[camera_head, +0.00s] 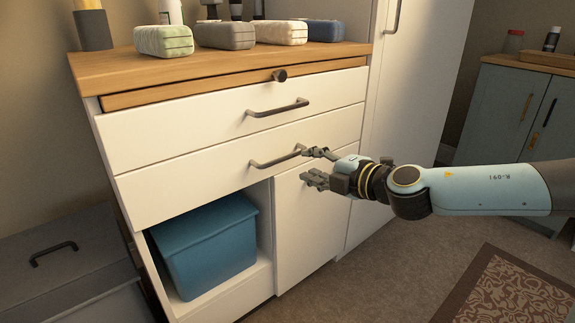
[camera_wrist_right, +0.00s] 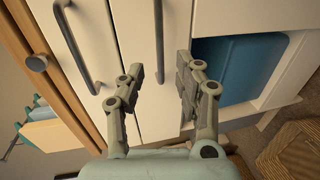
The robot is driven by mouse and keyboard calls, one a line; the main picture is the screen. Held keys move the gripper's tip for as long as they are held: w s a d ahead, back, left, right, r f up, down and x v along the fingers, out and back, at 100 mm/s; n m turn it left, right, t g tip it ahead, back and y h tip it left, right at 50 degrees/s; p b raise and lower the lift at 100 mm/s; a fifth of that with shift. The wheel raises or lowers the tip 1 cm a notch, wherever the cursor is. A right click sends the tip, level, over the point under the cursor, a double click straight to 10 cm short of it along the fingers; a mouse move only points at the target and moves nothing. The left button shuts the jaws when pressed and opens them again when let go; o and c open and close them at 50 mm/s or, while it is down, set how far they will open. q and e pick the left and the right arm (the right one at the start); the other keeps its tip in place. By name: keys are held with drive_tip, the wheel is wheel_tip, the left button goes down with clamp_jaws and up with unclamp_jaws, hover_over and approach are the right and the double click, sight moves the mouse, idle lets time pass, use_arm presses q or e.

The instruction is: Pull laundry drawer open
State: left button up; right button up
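A white cabinet has two closed drawer fronts, the upper drawer (camera_head: 200,122) and the lower drawer (camera_head: 195,178). Each has a dark bar handle: the upper handle (camera_head: 278,107) and the lower handle (camera_head: 265,163). Which one is the laundry drawer is not marked. My right gripper (camera_head: 314,166) is open at the right end of the lower handle. In the right wrist view its fingers (camera_wrist_right: 160,88) are apart, with the near end of the lower handle (camera_wrist_right: 158,45) between them in the picture; contact cannot be told. My left gripper is not in view.
A blue bin (camera_head: 210,250) sits in the open compartment below the drawers. A round knob (camera_head: 279,75) sticks out under the wooden top, which holds several wrapped bars. A tall white door (camera_head: 400,110) stands to the right. Floor is open in front; a patterned rug (camera_head: 510,295) lies front right.

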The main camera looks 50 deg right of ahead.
sight(289, 158)
drive_tip(key=b+x, duration=0.1)
drive_tip(key=x, duration=0.6)
drive_tip(key=shift+w+d, duration=0.15)
drive_tip(key=shift+w, duration=0.15)
drive_tip(key=shift+x, duration=0.75)
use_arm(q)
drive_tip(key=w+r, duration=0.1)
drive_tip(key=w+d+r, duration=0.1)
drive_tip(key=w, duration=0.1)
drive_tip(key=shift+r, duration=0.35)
use_arm(e)
drive_tip(key=shift+f, duration=0.1)
clamp_jaws()
